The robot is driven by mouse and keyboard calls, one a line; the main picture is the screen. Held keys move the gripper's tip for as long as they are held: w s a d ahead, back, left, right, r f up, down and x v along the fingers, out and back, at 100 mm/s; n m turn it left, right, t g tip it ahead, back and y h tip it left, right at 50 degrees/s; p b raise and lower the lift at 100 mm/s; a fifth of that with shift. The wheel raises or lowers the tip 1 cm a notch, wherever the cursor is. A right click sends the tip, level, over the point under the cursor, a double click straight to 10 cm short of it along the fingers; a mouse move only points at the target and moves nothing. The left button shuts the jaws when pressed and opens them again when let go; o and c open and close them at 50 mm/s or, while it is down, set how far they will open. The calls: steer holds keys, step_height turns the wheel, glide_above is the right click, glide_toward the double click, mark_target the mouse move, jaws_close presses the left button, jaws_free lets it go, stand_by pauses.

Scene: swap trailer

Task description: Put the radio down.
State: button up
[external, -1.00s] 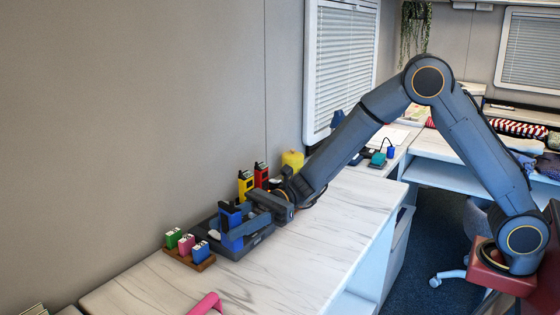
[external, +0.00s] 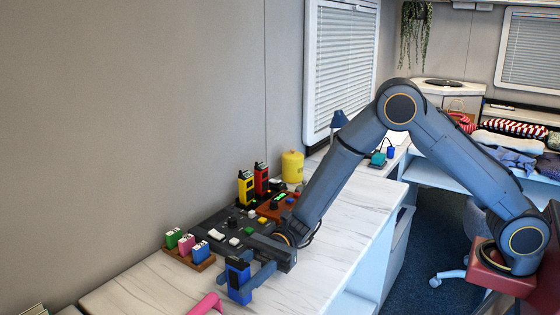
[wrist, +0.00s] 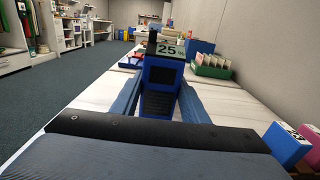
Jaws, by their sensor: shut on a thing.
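My gripper (external: 240,284) is shut on a blue radio (external: 238,279) near the front edge of the white marbled counter (external: 300,271). The radio stands upright between the two fingers. In the wrist view the radio (wrist: 160,80) shows its dark face and a label reading 25 on top. I cannot tell whether its base touches the counter.
A wooden rack (external: 188,260) with green, pink and blue batteries is left of the charger. A pink object (external: 206,304) lies at the counter's front, close to the held radio. A yellow canister (external: 292,167) stands farther back. The counter between radio and battery rack is clear.

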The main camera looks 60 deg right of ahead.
steer(key=shift+f, duration=0.65)
steer(key=shift+f, duration=0.1)
steer(key=o, duration=1.2)
